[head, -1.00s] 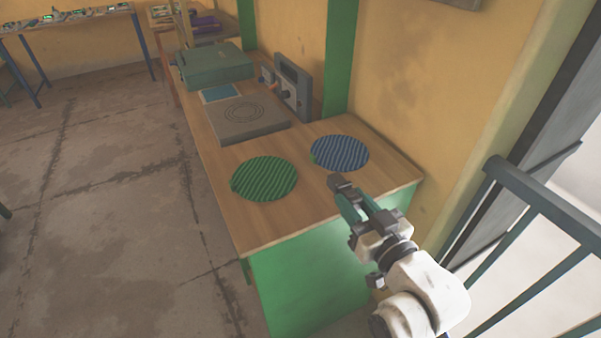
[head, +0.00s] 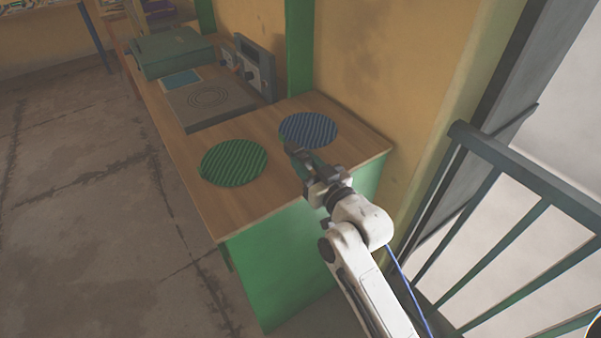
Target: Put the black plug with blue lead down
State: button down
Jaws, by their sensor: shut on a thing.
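My gripper (head: 301,161) is at the right end of the wooden bench, close to the front edge of the blue ribbed mat. It is shut on a small dark thing, the black plug (head: 292,149), at its tip. The plug is small and partly hidden by the fingers. I cannot tell whether it touches the bench or mat. A blue lead (head: 408,288) hangs beside my arm at the lower right; its run to the plug is hidden. The round blue mat (head: 309,126) and the round green mat (head: 233,163) lie flat on the bench (head: 262,196).
A grey plate press (head: 207,101) with a dark control panel (head: 255,70) stands behind the mats. A green case (head: 172,50) is farther back. A yellow wall is behind the bench, and a railing (head: 500,152) stands at the right. Bare wood shows between the mats.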

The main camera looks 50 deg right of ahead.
jog(key=shift+w+d+f, duration=0.2)
jog(key=shift+w+f, duration=0.3)
jog(key=shift+f, duration=0.15)
jog(key=shift+w+d+f, duration=0.15)
jog(key=shift+w+f, duration=0.35)
jog(key=shift+f, duration=0.1)
jog(key=shift+w+f, duration=0.1)
jog(key=shift+f, duration=1.5)
jog(key=shift+f+b, duration=0.15)
jog(key=shift+b, duration=0.25)
jog(key=c, duration=0.8)
grip_release()
jog(key=shift+c, duration=0.2)
